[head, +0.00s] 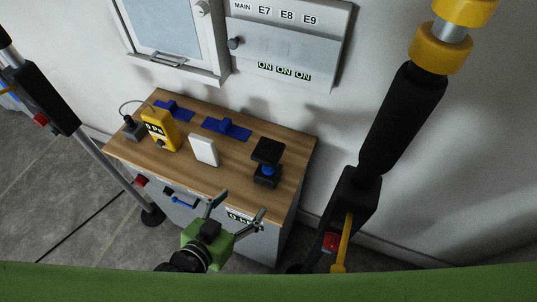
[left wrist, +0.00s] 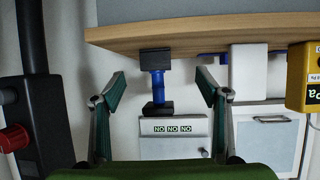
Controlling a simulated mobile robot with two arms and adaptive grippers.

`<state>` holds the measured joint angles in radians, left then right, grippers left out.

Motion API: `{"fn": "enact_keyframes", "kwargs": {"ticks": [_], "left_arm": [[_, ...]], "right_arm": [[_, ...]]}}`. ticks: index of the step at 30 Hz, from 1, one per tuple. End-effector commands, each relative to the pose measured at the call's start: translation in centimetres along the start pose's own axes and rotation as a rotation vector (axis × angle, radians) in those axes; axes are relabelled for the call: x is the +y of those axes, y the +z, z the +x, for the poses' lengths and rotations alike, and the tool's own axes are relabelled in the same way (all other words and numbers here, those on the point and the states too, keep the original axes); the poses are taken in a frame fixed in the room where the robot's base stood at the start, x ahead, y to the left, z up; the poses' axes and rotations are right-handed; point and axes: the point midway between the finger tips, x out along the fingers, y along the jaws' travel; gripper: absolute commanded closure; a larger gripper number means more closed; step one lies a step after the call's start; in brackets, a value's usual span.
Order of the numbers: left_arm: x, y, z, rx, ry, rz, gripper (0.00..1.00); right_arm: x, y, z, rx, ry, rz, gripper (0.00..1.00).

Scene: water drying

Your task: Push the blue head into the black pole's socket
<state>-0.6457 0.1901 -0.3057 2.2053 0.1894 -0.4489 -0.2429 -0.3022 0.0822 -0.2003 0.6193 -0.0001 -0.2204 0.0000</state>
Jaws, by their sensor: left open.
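The blue head (head: 267,172) stands upright near the right end of the wooden table, with a black square plate on top and a black base. The left wrist view, which is upside down, shows its blue stem (left wrist: 158,88) in line with the gap between the fingers, beyond them. My left gripper (head: 240,205) is open and empty, in front of the table's near edge. A black pole (head: 400,120) with yellow parts on top rises at the right; its socket cannot be made out. The pole also shows in the left wrist view (left wrist: 38,100). My right gripper is out of view.
A yellow meter (head: 160,129), a white block (head: 204,149) and blue holders (head: 227,128) share the table (head: 180,165). A panel (head: 285,55) hangs on the wall behind. A second pole (head: 48,97) stands at the left.

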Motion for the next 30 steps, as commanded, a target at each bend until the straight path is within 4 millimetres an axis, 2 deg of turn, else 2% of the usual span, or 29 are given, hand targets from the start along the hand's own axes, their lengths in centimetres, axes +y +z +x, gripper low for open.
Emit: {"fn": "enact_keyframes", "kwargs": {"ticks": [9, 17, 20, 30], "left_arm": [[1.8, -3.9, -1.1, 0.315, -0.023, 0.003, 0.32], [1.9, -5.7, -2.5, 0.463, -0.068, -0.006, 0.32], [1.7, -6.4, -1.8, 0.475, -0.072, -0.006, 0.32], [1.3, -9.2, 3.8, 0.473, -0.072, -0.006, 0.32]], "right_arm": [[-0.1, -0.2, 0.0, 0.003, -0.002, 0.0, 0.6], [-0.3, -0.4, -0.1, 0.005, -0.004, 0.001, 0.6], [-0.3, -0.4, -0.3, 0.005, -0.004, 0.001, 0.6], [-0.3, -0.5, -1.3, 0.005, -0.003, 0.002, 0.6]]}}
